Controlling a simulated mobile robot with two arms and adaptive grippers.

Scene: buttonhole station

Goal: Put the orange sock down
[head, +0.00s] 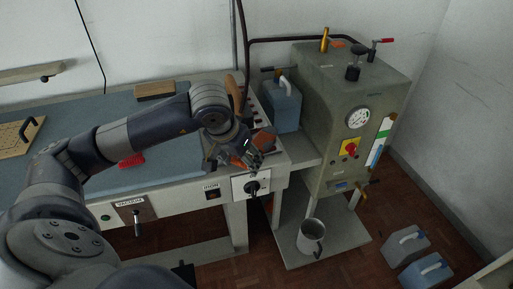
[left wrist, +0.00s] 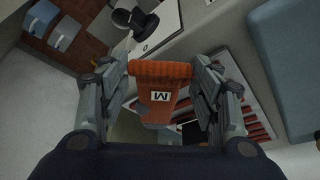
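The orange sock (left wrist: 160,80), with a white label marked M, sits between the fingers of my left gripper (left wrist: 162,68) in the left wrist view. A finger meets it on each side, so the gripper appears shut on it. In the head view my left gripper (head: 252,153) is above the right end of the blue-topped table (head: 170,178), near the control panel. Orange-brown parts of the sock (head: 264,140) show around the fingers; the rest is hidden by the gripper. My right gripper is in neither view.
A grey-green boiler (head: 335,95) stands to the right, with a blue can (head: 282,105) beside it. A mug (head: 311,237) stands on the low shelf. A red item (head: 131,160) and a wooden block (head: 155,90) lie on the table. Red-striped rest (left wrist: 255,105) is below the gripper.

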